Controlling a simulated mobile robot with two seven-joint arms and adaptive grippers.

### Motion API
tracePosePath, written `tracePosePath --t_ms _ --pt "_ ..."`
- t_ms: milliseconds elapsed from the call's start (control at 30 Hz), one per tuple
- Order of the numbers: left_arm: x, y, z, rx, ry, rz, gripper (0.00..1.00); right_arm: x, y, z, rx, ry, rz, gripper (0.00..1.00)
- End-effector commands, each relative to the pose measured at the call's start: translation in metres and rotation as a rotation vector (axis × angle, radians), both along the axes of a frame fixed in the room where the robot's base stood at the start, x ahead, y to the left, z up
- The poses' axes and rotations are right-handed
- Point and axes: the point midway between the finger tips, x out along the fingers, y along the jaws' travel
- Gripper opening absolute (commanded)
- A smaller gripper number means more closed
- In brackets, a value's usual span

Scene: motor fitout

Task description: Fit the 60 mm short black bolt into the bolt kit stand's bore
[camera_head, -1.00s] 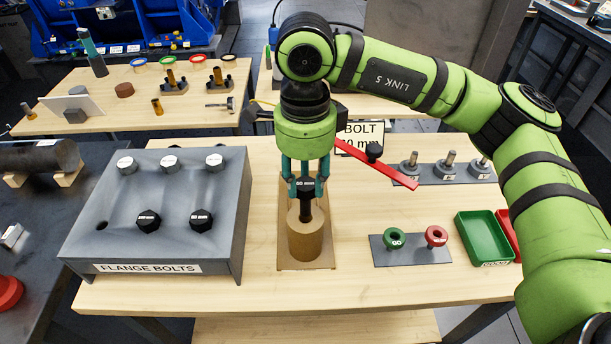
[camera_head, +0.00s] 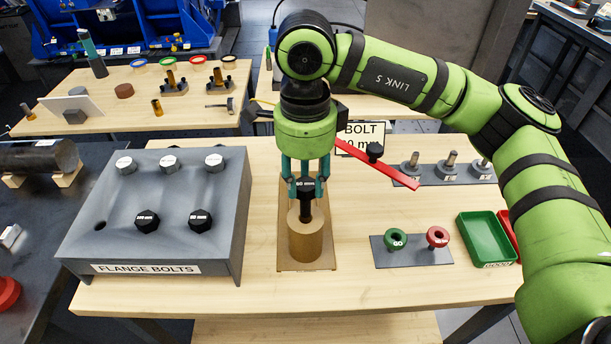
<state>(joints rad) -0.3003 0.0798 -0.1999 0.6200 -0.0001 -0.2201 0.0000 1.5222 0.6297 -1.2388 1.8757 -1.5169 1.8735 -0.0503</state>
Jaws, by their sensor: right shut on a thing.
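The short black bolt (camera_head: 305,206), its head marked 60 mm, is upright in my right gripper (camera_head: 305,186). The gripper comes down from above and is shut on the bolt's head. The bolt's shank stands over the top of the tan, cylindrical bolt kit stand (camera_head: 306,241), which sits on a flat brown base. The lower end of the shank meets the stand's top; how far it is in the bore I cannot tell. My left gripper is not in view.
A grey flange bolts block (camera_head: 240,225) with several silver and black bolts and one empty hole stands at the left. GO gauge rings (camera_head: 395,239) and a green tray (camera_head: 484,240) are at the right.

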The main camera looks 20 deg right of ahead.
Motion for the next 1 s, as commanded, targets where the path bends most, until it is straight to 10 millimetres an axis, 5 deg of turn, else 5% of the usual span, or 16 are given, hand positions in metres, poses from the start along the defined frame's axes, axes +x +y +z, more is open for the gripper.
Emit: tracePosePath --t_ms 1000 --pt "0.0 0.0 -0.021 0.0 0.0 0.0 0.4 0.0 0.0 -0.021 0.001 -0.001 0.0 0.0"
